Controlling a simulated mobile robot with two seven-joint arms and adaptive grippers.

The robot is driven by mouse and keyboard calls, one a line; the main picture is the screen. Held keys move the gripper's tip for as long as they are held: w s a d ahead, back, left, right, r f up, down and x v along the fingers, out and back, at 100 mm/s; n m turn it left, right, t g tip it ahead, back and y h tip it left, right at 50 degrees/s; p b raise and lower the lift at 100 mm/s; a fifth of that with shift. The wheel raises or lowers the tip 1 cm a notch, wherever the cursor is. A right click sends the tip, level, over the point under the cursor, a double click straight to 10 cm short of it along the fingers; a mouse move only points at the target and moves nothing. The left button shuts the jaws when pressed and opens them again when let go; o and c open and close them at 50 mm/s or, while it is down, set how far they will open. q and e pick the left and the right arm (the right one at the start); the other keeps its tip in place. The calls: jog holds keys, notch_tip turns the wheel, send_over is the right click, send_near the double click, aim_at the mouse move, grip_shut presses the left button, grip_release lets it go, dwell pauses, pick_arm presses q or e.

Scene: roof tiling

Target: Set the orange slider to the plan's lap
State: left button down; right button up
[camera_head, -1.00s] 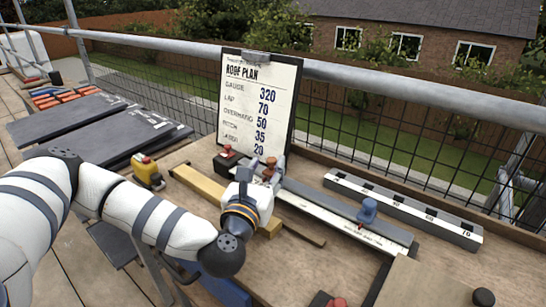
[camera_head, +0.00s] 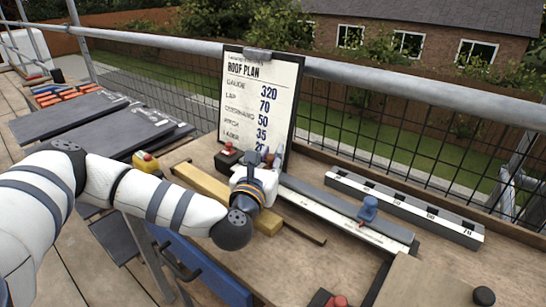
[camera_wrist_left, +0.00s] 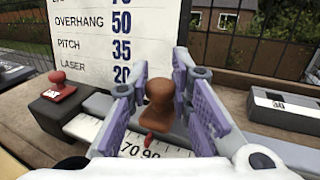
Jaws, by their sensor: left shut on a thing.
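The orange slider (camera_wrist_left: 159,100) is a brown-orange knob with a red pointer below it, on a rail with a white printed scale (camera_wrist_left: 130,148). Figures near the pointer look like 70 and 90; the exact reading is unclear. My left gripper (camera_wrist_left: 160,95) is shut on the knob, one finger on each side; in the head view the gripper (camera_head: 270,160) mostly hides it. The roof plan board (camera_head: 250,100) stands behind and reads gauge 320, lap 70, overhang 50, pitch 35. My right gripper is not in view.
A blue slider (camera_head: 369,207) sits further right along the rail. A grey slotted block (camera_head: 405,209) lies behind it. A red-knobbed stamp (camera_wrist_left: 58,86) stands left of the gripper. A yellow timber strip (camera_head: 200,184) and a yellow tool (camera_head: 145,163) lie left.

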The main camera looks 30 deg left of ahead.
pick_arm(q)
jog(key=shift+a, duration=0.75)
jog(key=c, duration=1.5)
grip_release()
jog(key=shift+o, duration=0.2)
jog(key=v, duration=1.2)
